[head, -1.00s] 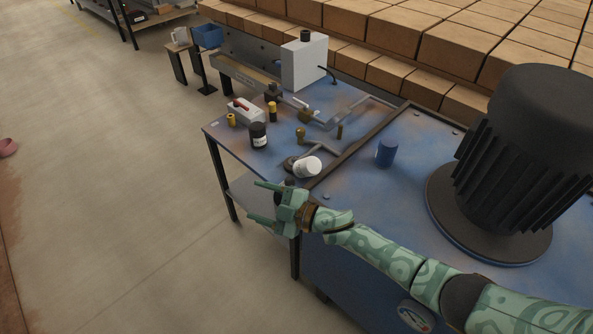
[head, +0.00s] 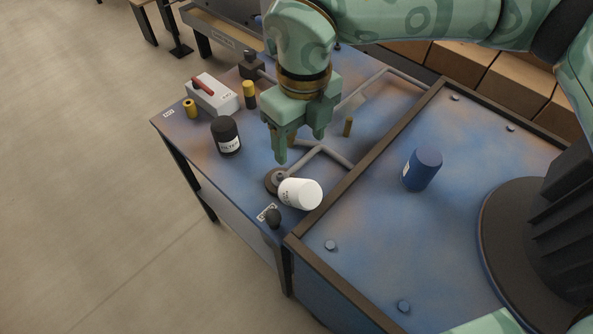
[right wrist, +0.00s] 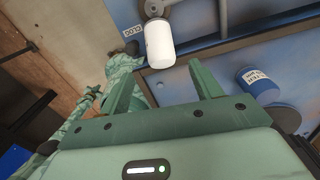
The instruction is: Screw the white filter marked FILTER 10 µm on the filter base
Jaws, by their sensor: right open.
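The white filter (head: 302,194) lies tilted on its side near the front corner of the blue bench, with dark print on its label. It also shows in the right wrist view (right wrist: 159,43). A dark round piece, which looks like the filter base (head: 274,180), sits at the end of a grey pipe, close by the filter's left end. My right gripper (head: 301,146) is open and empty above and behind the white filter, its fingers pointing down. In the right wrist view, the filter stands beyond the two spread fingers (right wrist: 165,82). Part of my other arm (right wrist: 122,72) shows there; its jaws are unclear.
A black filter (head: 226,136) and a blue one (head: 422,169) stand upright on either side. A white box with a red handle (head: 213,94) and yellow-and-black pieces stand at the left. A black knob (head: 273,218) is at the front edge. A dark motor (head: 550,215) fills the right.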

